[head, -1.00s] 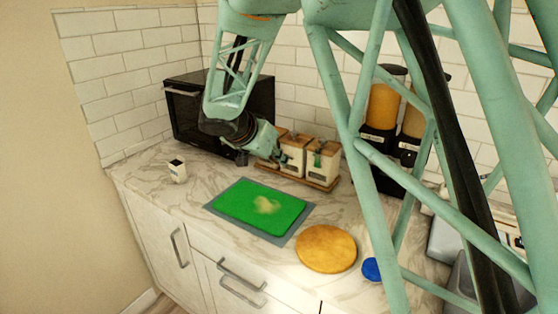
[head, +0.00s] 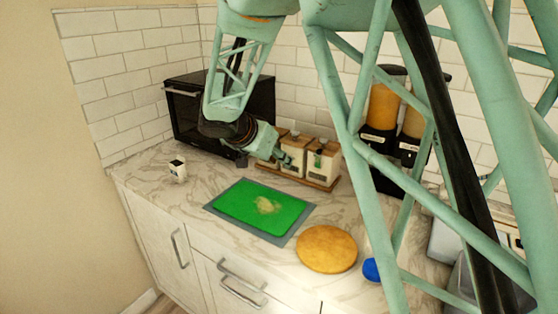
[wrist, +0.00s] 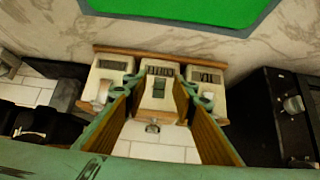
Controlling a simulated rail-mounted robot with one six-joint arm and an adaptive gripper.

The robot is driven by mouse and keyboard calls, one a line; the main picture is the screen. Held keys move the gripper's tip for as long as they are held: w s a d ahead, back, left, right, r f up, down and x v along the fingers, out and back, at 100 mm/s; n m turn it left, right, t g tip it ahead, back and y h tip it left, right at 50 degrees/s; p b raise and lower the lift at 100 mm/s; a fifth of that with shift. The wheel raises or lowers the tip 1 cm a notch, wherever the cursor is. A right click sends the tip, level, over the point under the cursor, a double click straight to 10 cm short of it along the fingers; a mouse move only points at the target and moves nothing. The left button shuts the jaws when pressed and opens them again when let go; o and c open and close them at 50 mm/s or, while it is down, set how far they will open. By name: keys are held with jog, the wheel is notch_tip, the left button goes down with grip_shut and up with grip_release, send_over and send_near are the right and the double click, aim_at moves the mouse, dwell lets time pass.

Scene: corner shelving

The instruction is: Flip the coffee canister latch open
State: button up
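Three pale canisters with wooden lids stand in a row near the back wall. In the head view the right canister (head: 323,162) and middle canister (head: 294,147) show clearly; the third is mostly hidden by my gripper (head: 283,158). In the wrist view my gripper (wrist: 159,88) is open, its two fingers on either side of the middle canister (wrist: 158,91). A small metal latch-like piece (wrist: 153,127) shows on it between the fingers. Nothing is held. The labels are too blurred to read, and contact with the canister cannot be told.
The canisters stand on a wooden tray (head: 313,180). A black microwave (head: 187,115) is at left, dispensers (head: 383,105) at right. A green cutting board (head: 250,205), round wooden board (head: 327,249) and small white cup (head: 178,169) lie on the counter.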

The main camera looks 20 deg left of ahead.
jog(key=shift+r, duration=0.1)
jog(key=v, duration=1.2)
jog(key=shift+d, duration=0.15)
dwell(0.6)
